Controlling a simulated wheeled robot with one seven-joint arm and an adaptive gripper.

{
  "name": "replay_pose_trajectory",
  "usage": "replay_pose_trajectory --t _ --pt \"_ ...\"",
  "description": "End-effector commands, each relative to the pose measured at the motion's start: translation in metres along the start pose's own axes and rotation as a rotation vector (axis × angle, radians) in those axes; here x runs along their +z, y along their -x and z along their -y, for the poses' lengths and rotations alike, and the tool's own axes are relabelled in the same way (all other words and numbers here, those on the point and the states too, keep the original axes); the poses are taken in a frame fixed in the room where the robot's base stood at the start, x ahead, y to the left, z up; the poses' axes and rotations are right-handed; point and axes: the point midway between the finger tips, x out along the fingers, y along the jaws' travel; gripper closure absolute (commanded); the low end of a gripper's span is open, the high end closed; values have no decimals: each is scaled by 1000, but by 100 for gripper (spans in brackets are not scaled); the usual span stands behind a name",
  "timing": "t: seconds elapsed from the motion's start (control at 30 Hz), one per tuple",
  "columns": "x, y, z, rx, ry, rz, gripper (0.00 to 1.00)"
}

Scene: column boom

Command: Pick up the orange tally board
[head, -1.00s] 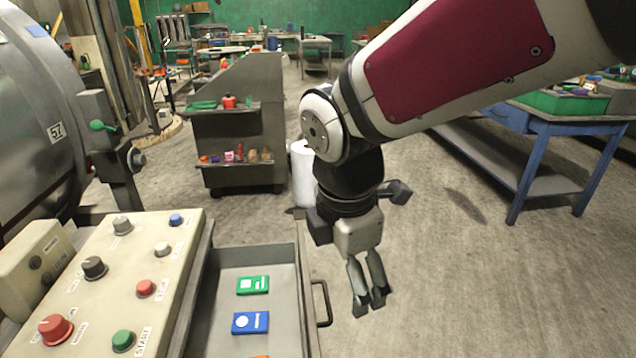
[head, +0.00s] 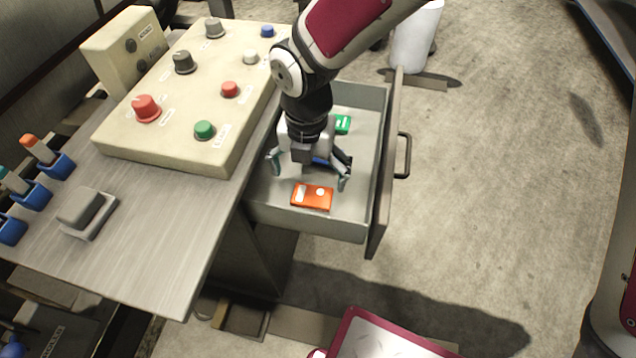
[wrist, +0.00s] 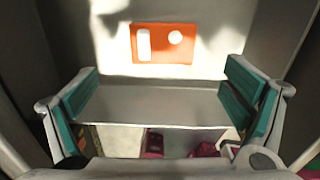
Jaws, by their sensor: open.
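The orange tally board (head: 312,196) lies flat in the open grey drawer (head: 345,221), near its front end in the head view. It bears a white bar and a white round mark. In the wrist view the orange board (wrist: 164,56) lies on the drawer floor, ahead of the fingers and apart from them. My gripper (head: 309,178) is open and empty over the drawer, its fingers spread to either side. It also shows in the wrist view (wrist: 160,105). My gripper partly hides a blue board (head: 322,162) behind it. A green board (head: 342,124) lies farther back.
The drawer walls enclose the boards, with a handle (head: 404,155) on the right side. A control panel (head: 165,125) with knobs and buttons stands on the bench (head: 160,245) to the left. A grey block (head: 86,210) sits there too.

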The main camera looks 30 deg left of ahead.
Motion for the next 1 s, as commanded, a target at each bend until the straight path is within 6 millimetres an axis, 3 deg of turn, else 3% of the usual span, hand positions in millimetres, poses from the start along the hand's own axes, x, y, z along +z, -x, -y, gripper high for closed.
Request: replay_pose_trajectory --t 0.27,0.6,0.9,1.0 --pt "1 -22 1 -1 -1 -1 6" --pt "5 -66 4 -1 -1 -2 6" --pt "6 -70 4 0 -2 0 6" --pt "6 -70 4 0 -3 0 26"
